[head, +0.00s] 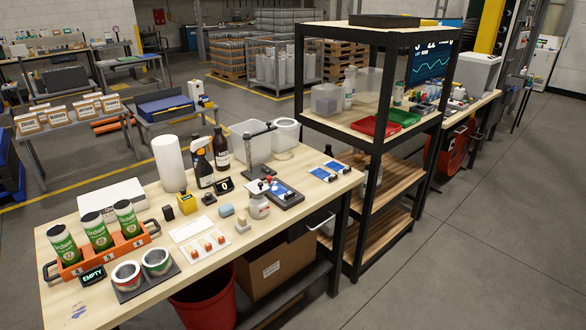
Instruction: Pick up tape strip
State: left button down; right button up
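I cannot tell for certain which thing is the tape strip. A flat white strip (192,228) lies on the wooden workbench (225,262), near its middle. In front of it is a white card (206,246) with several orange-red round pieces. Two rings (126,274), with white, red and green bands, stand on a dark mat at the front left. An orange carrier (104,250) holds green printed cans (97,231), next to a small sign reading EMPTY (92,276). Neither of my grippers is in view.
A spray bottle (202,162), a dark bottle (221,150), a white roll (169,163) and a white bin (250,142) stand along the back. A press stand (258,150) is at the right. A black-framed shelf (350,200) adjoins the bench's right end. A red bin (208,300) sits below.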

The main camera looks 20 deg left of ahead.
aim_at(221, 240)
jog(key=u, duration=1.25)
